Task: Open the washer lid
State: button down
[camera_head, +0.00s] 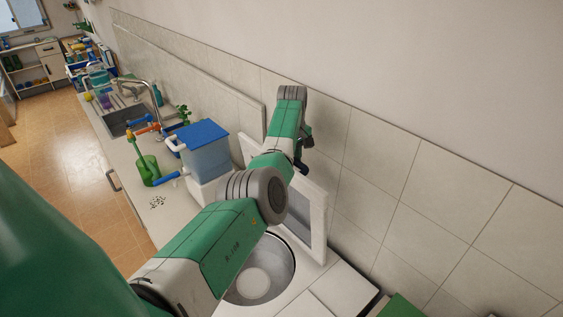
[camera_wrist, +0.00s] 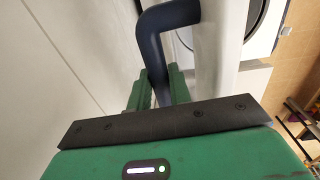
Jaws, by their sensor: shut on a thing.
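The washer (camera_head: 335,289) is a white top-loader at the lower middle of the head view, with its round metal tub open to view. Its lid (camera_head: 318,232), a white frame with a grey panel, stands raised and steeply tilted near the tiled wall. My arm crosses in front and hides part of it. My gripper (camera_head: 302,152) is behind the lid's upper edge, partly hidden. In the wrist view the green fingers (camera_wrist: 158,90) are shut on a dark bent handle (camera_wrist: 166,17) on the white lid (camera_wrist: 209,60). The tub opening (camera_wrist: 265,22) shows beyond it.
A sink (camera_head: 126,121) lies farther off. The tiled wall (camera_head: 375,165) is close behind the lid. Open floor (camera_head: 60,150) lies left.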

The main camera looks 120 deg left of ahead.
jog(key=shift+f, duration=0.1)
jog(key=c, duration=1.3)
grip_release()
